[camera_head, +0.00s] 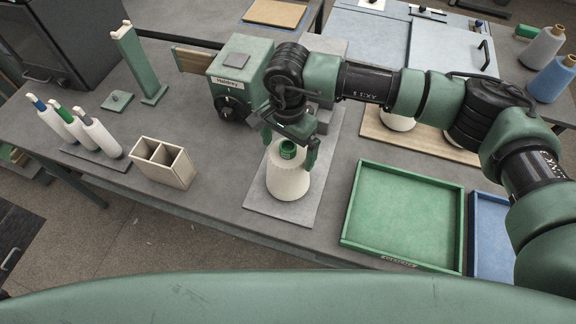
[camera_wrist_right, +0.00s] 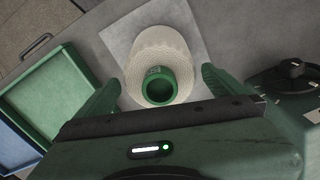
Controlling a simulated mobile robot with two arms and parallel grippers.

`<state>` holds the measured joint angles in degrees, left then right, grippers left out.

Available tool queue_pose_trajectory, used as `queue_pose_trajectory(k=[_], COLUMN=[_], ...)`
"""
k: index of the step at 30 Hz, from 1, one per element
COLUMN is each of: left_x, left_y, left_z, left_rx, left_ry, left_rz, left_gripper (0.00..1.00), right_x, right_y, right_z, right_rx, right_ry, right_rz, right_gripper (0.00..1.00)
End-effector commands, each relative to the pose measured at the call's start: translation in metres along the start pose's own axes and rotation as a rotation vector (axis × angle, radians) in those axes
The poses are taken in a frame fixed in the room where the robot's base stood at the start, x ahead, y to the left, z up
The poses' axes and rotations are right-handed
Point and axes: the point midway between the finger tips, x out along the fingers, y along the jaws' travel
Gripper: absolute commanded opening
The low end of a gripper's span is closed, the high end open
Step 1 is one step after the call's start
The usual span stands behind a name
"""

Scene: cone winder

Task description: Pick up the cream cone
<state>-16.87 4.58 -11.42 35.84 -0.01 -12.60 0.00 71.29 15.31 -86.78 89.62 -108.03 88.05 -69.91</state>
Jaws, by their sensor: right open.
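The cream cone (camera_head: 288,180) stands upright on a grey plate (camera_head: 256,202) in the middle of the table, with a green tip at its top. My right gripper (camera_head: 290,150) is open above the cone, with its fingers on either side of the green tip. In the right wrist view the cone (camera_wrist_right: 160,50) shows between the two open fingers (camera_wrist_right: 160,95), with its green ring facing the camera. I cannot tell whether the fingers touch it. My left gripper is not in view.
A green tray (camera_head: 352,236) and a blue tray (camera_head: 478,240) lie to the right. A wooden divided box (camera_head: 163,165) and several white spindles (camera_head: 97,134) stand to the left. The green winder box (camera_head: 238,70) is just behind. More cones (camera_head: 541,47) stand at the far right.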

Motion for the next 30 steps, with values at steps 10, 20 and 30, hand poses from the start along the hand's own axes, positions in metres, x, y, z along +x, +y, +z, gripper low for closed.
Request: queue_pose_trajectory(k=[10,20,30], left_x=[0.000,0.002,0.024], left_y=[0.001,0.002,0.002], left_z=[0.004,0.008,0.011], left_rx=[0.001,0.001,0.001], left_ry=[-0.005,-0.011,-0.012], left_rz=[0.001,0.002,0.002], left_gripper=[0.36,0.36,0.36], right_x=[-0.001,-0.005,-0.057], right_y=[-0.001,-0.001,-0.002], right_z=[0.000,-0.001,-0.001], right_rx=[0.000,0.000,-0.001], right_ry=[0.001,0.001,0.005], right_rz=[-0.001,-0.002,-0.007], right_gripper=[0.35,0.27,0.27])
